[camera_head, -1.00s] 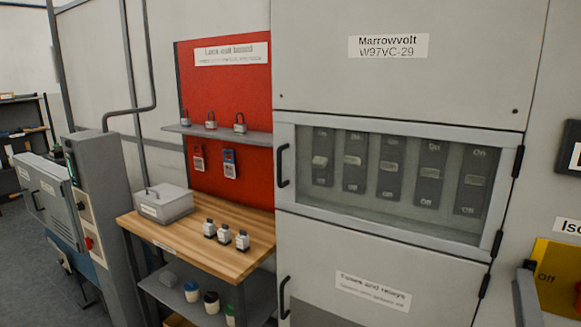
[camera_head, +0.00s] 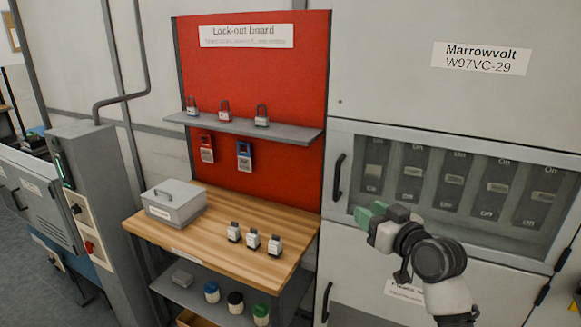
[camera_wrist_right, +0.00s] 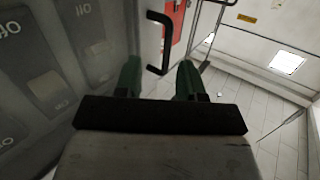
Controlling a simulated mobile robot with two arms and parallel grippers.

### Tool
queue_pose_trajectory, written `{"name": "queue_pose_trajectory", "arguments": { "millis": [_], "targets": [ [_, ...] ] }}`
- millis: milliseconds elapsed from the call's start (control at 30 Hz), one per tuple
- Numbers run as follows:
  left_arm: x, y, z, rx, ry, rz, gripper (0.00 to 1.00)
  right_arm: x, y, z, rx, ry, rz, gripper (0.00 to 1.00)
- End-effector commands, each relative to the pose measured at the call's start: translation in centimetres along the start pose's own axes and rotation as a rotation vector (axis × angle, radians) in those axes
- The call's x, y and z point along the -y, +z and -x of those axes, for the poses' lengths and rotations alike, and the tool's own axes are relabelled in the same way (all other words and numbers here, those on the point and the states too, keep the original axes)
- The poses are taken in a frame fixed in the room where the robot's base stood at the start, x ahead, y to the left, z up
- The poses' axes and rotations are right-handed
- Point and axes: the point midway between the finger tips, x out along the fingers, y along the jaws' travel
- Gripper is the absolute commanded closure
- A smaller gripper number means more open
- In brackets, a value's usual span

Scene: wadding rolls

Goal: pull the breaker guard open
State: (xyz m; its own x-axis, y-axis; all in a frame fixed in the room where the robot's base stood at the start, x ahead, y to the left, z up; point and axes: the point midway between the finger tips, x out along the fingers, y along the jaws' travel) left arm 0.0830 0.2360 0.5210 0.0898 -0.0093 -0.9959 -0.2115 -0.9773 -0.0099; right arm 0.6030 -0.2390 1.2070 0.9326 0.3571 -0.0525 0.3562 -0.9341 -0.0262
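The breaker guard (camera_head: 432,178) is a clear pane in a pale frame on the grey Marrowvolt cabinet, and it is closed. Its black upright bar handle (camera_head: 338,177) is on the left side of the frame. My right gripper (camera_head: 370,214) has green fingertips and is in front of the guard's lower left, right of and below the handle in the head view. In the right wrist view the gripper (camera_wrist_right: 158,78) is open, and the handle (camera_wrist_right: 152,42) shows ahead, its near end between the fingertips. No contact is visible. My left gripper is not in view.
Several breaker switches (camera_head: 454,179) sit behind the pane. A lower cabinet door has its own handle (camera_head: 326,302). Left of the cabinet, a wooden bench (camera_head: 215,250) holds a grey box (camera_head: 174,207) and small padlocks, below a red lock-out board (camera_head: 280,70).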

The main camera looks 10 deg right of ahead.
Motion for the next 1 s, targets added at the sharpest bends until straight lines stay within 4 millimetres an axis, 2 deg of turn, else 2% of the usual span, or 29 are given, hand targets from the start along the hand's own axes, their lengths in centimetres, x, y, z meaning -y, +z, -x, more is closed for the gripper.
{"name": "queue_pose_trajectory", "arguments": {
  "millis": [33,100,167,267,500,700,1000],
  "targets": [
    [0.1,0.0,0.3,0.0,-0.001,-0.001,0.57,0.2,-1.8,0.5,-0.024,-0.009,0.016,0.61],
    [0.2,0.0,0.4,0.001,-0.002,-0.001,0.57,0.6,-3.0,0.8,-0.044,-0.02,0.027,0.61],
    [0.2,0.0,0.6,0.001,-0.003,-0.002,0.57,0.7,-3.4,0.7,-0.05,-0.023,0.03,0.61],
    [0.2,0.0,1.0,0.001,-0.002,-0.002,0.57,0.7,-3.5,-0.4,-0.049,-0.025,0.027,0.61],
    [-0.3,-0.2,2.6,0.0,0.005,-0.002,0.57,0.9,-3.9,-4.9,-0.049,-0.025,0.026,0.61],
    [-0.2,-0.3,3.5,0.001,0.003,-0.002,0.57,0.9,-3.9,-8.1,-0.048,-0.024,0.029,0.61],
    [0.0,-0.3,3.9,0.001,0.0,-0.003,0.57,0.9,-3.7,-9.8,-0.049,-0.023,0.03,0.61]
  ]
}}
